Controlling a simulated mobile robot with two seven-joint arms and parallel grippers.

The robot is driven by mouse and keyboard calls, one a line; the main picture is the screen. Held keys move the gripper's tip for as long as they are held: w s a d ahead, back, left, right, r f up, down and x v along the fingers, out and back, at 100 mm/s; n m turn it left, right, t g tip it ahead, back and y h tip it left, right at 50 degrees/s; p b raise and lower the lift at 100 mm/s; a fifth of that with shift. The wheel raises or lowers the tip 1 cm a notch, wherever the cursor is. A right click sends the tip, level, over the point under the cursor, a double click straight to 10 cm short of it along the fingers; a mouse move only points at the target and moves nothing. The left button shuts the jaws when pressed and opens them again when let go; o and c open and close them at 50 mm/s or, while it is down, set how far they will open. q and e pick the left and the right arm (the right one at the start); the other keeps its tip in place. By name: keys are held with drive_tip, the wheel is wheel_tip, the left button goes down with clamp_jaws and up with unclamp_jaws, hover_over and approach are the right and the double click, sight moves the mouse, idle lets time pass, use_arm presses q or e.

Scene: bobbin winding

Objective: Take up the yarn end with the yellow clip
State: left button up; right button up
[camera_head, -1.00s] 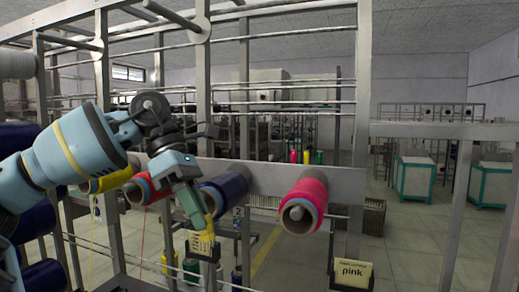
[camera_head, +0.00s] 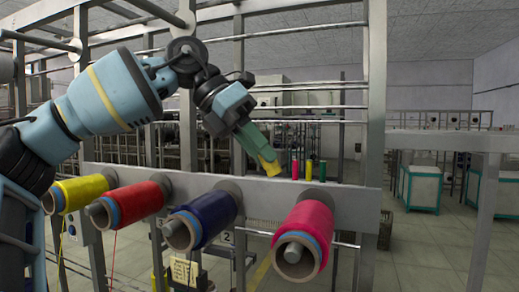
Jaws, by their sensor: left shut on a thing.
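My left gripper (camera_head: 260,150) comes in from the left and is raised in front of the frame, above the navy and pink spools. Its green fingers are shut on the yellow clip (camera_head: 269,162), which shows at their tips. No yarn can be made out at the clip. A yellow yarn (camera_head: 61,243) hangs below the yellow spool (camera_head: 80,191), and a red yarn (camera_head: 113,252) hangs below the red spool (camera_head: 135,202). My right gripper is not in view.
A navy spool (camera_head: 203,216) and a pink spool (camera_head: 304,231) stick out from the grey rail (camera_head: 345,205). A yellow label (camera_head: 184,272) stands low in front. Metal uprights and bars surround the arm. Teal-framed bins (camera_head: 421,187) stand on the open floor at right.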

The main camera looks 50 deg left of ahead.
sight(262, 162)
use_arm(q)
drive_tip(key=shift+w+d+f+b, duration=0.2)
drive_tip(key=shift+d+f, duration=0.15)
drive_tip(key=shift+f, duration=0.5)
drive_tip(key=shift+w+d+f+b, duration=0.25)
drive_tip(key=shift+d+f, duration=0.15)
drive_tip(key=shift+f, duration=0.4)
drive_tip(key=shift+w+d+f+b, duration=0.2)
drive_tip(key=shift+d+f, duration=0.15)
drive_tip(key=shift+f, duration=0.5)
drive_tip(key=shift+d+f, duration=0.15)
drive_tip(key=shift+f, duration=0.1)
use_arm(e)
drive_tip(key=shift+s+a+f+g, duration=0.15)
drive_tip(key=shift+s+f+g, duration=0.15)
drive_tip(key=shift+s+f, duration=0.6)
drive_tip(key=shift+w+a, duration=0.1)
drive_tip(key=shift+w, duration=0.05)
use_arm(q)
drive_tip(key=shift+w+d+f, duration=0.15)
drive_tip(key=shift+d+f, duration=0.05)
drive_tip(key=shift+f, duration=0.25)
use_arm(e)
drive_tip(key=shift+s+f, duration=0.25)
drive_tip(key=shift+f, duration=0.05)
